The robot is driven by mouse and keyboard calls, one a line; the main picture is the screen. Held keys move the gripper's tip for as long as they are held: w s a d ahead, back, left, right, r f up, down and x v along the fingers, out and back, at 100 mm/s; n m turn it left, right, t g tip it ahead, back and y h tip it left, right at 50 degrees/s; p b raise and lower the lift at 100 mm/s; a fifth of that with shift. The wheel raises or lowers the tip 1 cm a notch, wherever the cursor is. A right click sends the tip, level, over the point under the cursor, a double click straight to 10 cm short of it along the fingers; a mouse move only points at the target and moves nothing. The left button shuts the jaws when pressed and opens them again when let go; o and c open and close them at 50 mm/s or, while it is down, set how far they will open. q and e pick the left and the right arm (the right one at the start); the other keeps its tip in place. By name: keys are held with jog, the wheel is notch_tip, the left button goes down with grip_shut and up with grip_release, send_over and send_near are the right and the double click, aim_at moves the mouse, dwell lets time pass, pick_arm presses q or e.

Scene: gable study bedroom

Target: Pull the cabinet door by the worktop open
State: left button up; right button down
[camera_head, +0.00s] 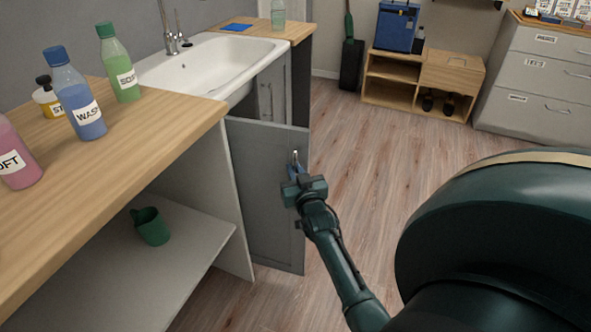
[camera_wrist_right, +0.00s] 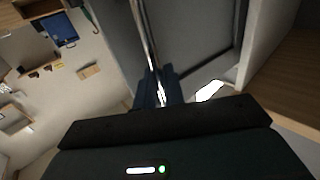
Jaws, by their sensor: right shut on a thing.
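The grey cabinet door (camera_head: 268,200) by the worktop (camera_head: 130,150) stands swung out from the cabinet front under the sink, into the room. Its left edge is beside the worktop's white end panel. My right gripper (camera_head: 295,172) is at the upper right part of the door, shut on its metal handle (camera_head: 295,156). In the right wrist view the handle (camera_wrist_right: 143,30) runs as a thin bright bar down between my right fingers (camera_wrist_right: 158,90), with the grey door (camera_wrist_right: 195,35) beside it. My left gripper is not in view.
Several bottles stand on the worktop, including a blue one (camera_head: 77,95). A green mug (camera_head: 150,226) is on the shelf below. A white sink (camera_head: 215,58) is behind the door. Wood floor (camera_head: 365,160) to the door's right is clear. A low wooden shelf unit (camera_head: 420,85) stands farther back.

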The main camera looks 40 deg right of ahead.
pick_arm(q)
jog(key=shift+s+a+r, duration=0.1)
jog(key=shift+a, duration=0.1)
pick_arm(e)
jog(key=shift+a+r, duration=0.1)
jog(key=shift+a, duration=0.4)
jog(key=c, duration=1.6)
grip_release()
jog(key=shift+c, duration=0.2)
jog(key=shift+s+d, duration=0.1)
